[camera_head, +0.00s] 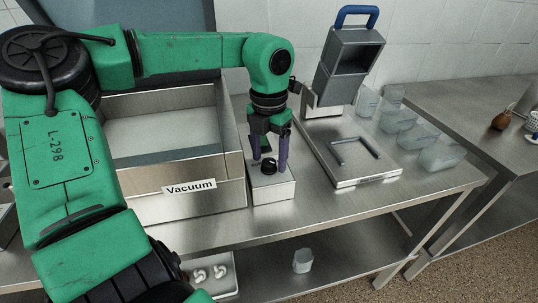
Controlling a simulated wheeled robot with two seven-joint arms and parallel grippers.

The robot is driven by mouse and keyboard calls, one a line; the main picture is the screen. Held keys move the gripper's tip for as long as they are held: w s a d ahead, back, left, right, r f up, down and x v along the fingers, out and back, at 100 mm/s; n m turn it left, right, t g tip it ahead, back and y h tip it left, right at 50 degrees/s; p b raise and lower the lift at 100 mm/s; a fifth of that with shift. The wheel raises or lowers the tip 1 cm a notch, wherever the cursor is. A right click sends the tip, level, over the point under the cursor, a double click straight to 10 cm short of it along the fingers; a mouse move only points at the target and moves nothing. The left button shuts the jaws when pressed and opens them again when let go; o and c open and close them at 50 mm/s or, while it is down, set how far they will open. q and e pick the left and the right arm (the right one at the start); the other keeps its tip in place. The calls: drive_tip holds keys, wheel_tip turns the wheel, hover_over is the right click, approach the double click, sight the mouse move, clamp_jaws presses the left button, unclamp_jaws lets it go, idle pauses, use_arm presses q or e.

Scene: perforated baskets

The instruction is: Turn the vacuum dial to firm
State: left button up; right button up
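The vacuum dial is a small black knob (269,165) on top of a metal control box (273,190), to the right of the steel vacuum chamber (215,195) with its "Vacuum" label (190,187). My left gripper (268,165) points down over the box. Its two dark purple fingers stand apart, one on each side of the knob. I cannot tell whether they touch the knob. No dial markings are readable. My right gripper is not in view.
A grey press-like device with a blue handle (357,12) and a flat metal base (350,160) stands right of the box. Several translucent containers (420,135) stand behind and right of it. A lower shelf holds a tray (226,285) and a pale cup (303,260).

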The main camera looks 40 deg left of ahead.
sight(269, 161)
use_arm(q)
wheel_tip(269, 161, up, 14)
drive_tip(key=shift+r+p, duration=0.25)
drive_tip(key=shift+p, duration=0.1)
